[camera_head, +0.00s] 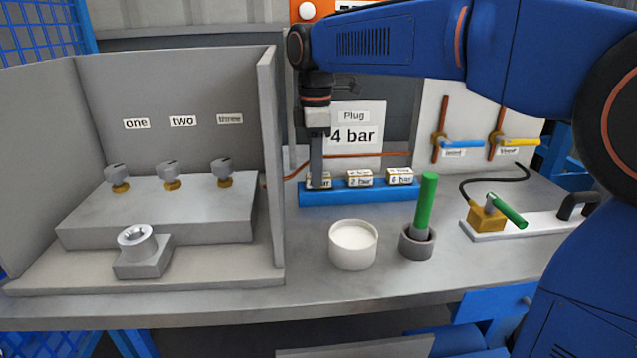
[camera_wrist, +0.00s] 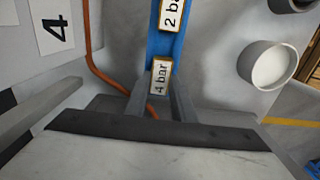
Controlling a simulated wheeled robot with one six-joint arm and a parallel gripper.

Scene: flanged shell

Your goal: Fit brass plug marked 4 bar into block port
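The plug marked 4 bar (camera_wrist: 160,77) stands at the near end of a blue rack (camera_head: 350,193). Its label in the head view is partly hidden by my finger. My gripper (camera_head: 317,184) points down at it, with one finger on each side in the wrist view. I cannot tell whether the fingers touch the plug or stand slightly apart. A grey block (camera_head: 143,262) with a round, pale metal port on top (camera_head: 138,236) sits at the front left of the bench.
Plugs marked 2 bar (camera_head: 360,178) and 6 bar (camera_head: 399,177) share the rack. A white cup (camera_head: 353,245) and a grey cup holding a green rod (camera_head: 427,205) stand in front. A tall grey panel (camera_head: 268,170) separates the rack from the block.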

